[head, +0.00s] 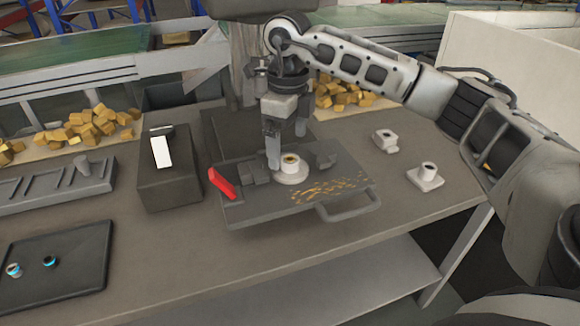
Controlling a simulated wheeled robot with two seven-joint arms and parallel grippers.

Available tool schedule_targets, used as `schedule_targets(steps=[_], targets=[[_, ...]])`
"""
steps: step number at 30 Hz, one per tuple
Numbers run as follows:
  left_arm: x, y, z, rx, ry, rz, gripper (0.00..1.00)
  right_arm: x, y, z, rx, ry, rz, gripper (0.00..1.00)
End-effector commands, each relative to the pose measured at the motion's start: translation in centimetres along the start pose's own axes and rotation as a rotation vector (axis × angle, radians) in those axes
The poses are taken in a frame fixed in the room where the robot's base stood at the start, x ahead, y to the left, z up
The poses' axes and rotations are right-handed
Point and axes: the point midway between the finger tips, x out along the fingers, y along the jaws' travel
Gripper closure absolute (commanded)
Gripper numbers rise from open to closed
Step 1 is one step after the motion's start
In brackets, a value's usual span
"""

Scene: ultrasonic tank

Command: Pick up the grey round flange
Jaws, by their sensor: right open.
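A grey round flange (290,178) with a raised hub sits on the dark grey tray (245,215). Its bore shows a golden brown inside. My right gripper (287,150) points down over the flange with its two fingers apart. One fingertip is close to the left side of the hub, and the other shows higher and behind. I cannot tell whether a finger touches the flange. Nothing is between the fingers that I can see as held. My left gripper is not in view.
Golden chips lie on the tray, beside a red handle (222,183) and dark clamp blocks. Two light grey flanged parts (427,178) (385,140) stand to the right. A dark box (165,185) stands left, and a black mat (55,270) holds small rings. Golden blocks (90,125) are heaped behind.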

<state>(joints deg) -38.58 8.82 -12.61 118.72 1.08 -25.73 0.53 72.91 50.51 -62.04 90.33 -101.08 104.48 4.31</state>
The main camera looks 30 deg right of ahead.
Motion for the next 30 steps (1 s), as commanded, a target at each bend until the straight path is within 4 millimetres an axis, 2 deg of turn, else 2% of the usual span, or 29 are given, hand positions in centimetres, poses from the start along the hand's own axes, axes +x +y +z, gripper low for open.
schedule_targets(steps=[4,12,21,27,30], targets=[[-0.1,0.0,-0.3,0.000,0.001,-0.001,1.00,1.1,-0.1,-0.1,0.000,0.003,0.002,0.04],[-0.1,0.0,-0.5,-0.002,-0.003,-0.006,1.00,4.9,-0.4,-0.2,-0.002,0.000,0.001,0.04],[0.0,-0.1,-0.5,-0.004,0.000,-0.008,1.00,5.4,-0.4,-0.2,-0.002,-0.001,0.000,0.04],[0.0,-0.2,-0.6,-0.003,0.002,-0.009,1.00,5.3,-0.4,-0.2,-0.002,-0.001,0.000,0.58],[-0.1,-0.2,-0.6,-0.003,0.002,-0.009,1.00,5.3,-0.4,-0.1,-0.001,-0.003,0.000,0.58]])
